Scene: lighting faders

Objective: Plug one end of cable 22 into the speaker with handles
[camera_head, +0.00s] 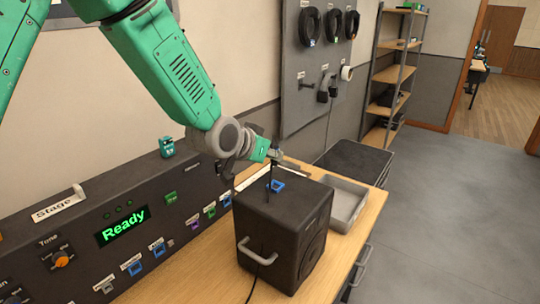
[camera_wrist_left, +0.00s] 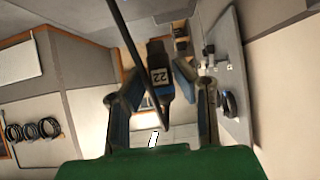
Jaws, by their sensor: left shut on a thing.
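The black speaker with handles (camera_head: 262,225) stands on the wooden desk, a light handle on its near side. A blue-framed socket (camera_head: 277,185) is on its top face. My left gripper (camera_head: 275,154) is above the speaker, close over the socket. The fingers (camera_wrist_left: 162,95) sit on both sides of the plug. The thin black cable (camera_head: 268,178) hangs past the socket; the plug's tip cannot be made out. My right gripper is out of view.
A lighting console (camera_head: 95,235) reading "Ready" lies along the wall at left. A grey tray (camera_head: 347,205) is right of the speaker on the desk (camera_head: 190,270). Coiled cables hang on the wall panel (camera_head: 292,60). Another dark box (camera_head: 355,160) stands behind.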

